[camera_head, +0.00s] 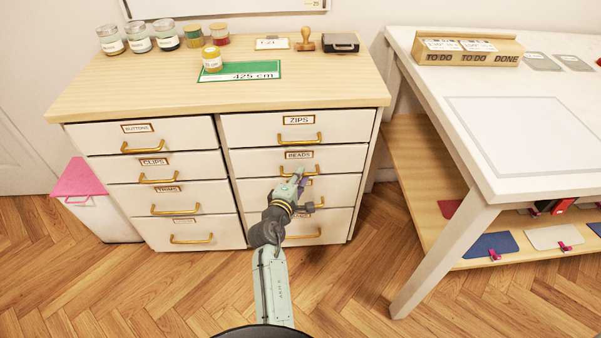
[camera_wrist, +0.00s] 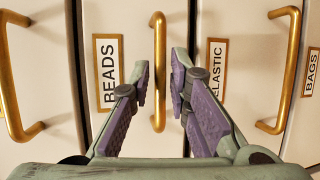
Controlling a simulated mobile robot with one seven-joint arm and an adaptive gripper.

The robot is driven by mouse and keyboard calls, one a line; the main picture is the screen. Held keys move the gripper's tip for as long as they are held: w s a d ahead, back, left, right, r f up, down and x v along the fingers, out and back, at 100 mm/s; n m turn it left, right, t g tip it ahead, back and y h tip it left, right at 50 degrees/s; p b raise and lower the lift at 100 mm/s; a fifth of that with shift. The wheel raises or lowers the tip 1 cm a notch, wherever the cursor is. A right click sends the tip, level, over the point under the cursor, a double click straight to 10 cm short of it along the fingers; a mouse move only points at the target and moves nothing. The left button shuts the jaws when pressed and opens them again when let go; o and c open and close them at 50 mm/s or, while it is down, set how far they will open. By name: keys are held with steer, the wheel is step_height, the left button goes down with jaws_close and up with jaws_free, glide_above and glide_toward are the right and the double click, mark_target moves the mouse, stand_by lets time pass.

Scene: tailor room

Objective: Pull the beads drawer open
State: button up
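The beads drawer (camera_head: 250,162) is white, second from the top in the cabinet's right column, and looks shut. Its BEADS label (camera_head: 299,155) sits above a brass handle (camera_head: 285,172). My gripper (camera_head: 299,177) is at this handle and hides part of it. In the wrist view, turned sideways, the BEADS label (camera_wrist: 108,72) is left of the brass handle (camera_wrist: 158,60). My open gripper (camera_wrist: 161,80) has one fingertip on each side of the handle, with visible gaps. I cannot tell how deep the fingers reach around it.
The zips drawer (camera_head: 255,128) is above, and the elastic drawer (camera_wrist: 235,120) is below. Jars, a stamp (camera_head: 305,40) and a green 425 cm card (camera_head: 262,73) are on the cabinet top. A white table (camera_head: 425,75) stands at right. A pink-lidded bin (camera_head: 77,180) stands at left.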

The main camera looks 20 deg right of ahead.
steer(key=shift+x, duration=0.8)
steer(key=shift+c, duration=0.2)
jaws_close()
